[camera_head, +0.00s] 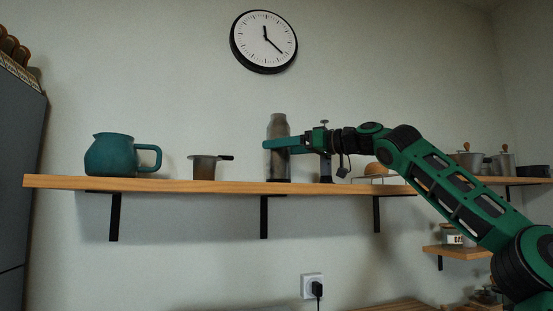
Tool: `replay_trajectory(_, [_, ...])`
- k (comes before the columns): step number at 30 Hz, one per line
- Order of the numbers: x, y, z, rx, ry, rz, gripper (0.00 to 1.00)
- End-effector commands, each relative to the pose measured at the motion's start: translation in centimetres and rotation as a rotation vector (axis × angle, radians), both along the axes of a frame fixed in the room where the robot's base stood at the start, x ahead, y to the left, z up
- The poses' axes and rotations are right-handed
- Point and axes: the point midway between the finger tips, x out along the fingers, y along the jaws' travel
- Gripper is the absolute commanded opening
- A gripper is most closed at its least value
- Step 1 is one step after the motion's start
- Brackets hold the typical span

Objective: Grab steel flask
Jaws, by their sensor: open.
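The steel flask (278,166) is a tall grey metal bottle standing upright on a wooden wall shelf (225,187). My gripper (272,144) reaches in from the right at about the flask's mid-height. Its green finger overlaps the front of the flask in the picture. The gripper is open. Whether a finger touches the flask, and where the far finger is, I cannot tell, as only one finger shows clearly.
On the shelf left of the flask are a small dark pot with a handle (205,167) and a teal pitcher (111,155). A dark upright object (326,170) stands behind my wrist at right. A clock (264,41) hangs above. Shelf between pot and flask is clear.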

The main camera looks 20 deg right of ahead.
Motion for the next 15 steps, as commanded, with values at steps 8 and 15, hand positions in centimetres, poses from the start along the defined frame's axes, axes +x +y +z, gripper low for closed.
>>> replay_trajectory(8, [1.4, 1.8, 0.2, 0.001, -0.001, 0.003, 0.78])
replay_trajectory(15, [3.0, 3.5, 0.2, 0.001, -0.001, 0.003, 0.78])
